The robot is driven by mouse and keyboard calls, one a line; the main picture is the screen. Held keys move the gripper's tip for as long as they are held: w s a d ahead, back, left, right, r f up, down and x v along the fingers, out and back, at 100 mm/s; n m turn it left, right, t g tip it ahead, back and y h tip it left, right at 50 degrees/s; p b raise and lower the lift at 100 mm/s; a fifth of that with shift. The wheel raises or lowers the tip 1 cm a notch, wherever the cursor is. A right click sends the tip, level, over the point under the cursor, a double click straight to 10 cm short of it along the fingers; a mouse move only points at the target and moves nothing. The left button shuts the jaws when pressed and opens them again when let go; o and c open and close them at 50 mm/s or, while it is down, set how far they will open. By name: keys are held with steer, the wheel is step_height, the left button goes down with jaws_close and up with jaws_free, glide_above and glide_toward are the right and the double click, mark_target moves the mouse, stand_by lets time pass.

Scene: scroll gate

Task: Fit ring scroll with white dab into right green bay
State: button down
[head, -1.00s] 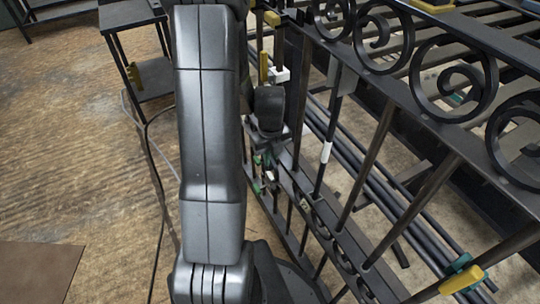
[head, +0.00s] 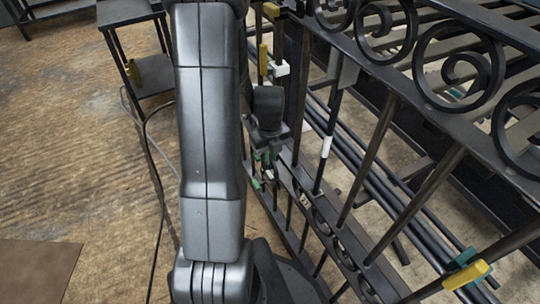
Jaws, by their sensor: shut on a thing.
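My gripper (head: 268,174) is in the middle of the head view, pointing down at the near side of the black scroll gate (head: 441,125). Its fingers are shut on a small dark piece, too small and shadowed to make out as ring scroll or white dab. I cannot tell whether that piece touches the gate. Small green marks (head: 257,185) show beside the fingers, low on the gate bars. My arm hides the area left of them, so I cannot tell which bay is the right green one. A small pale mark (head: 304,200) shows on the lower gate rail.
Large scrolls (head: 461,66) line the gate's top rail. A green and yellow clamp (head: 467,275) grips a bar at lower right. A yellow and white fitting (head: 280,69) is at the gate's far post. A dark side table (head: 128,12) stands at upper left. The wooden floor at left is open.

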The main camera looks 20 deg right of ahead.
steer(key=shift+f+b, duration=1.1)
steer(key=shift+f, duration=0.45)
stand_by(1.4)
steer(key=c, duration=1.4)
jaws_free()
steer(key=shift+r, duration=0.1)
step_height(320, 180, up, 14)
steer(key=p, duration=0.4)
steer(key=shift+p, duration=0.35)
steer(key=shift+f, duration=0.2)
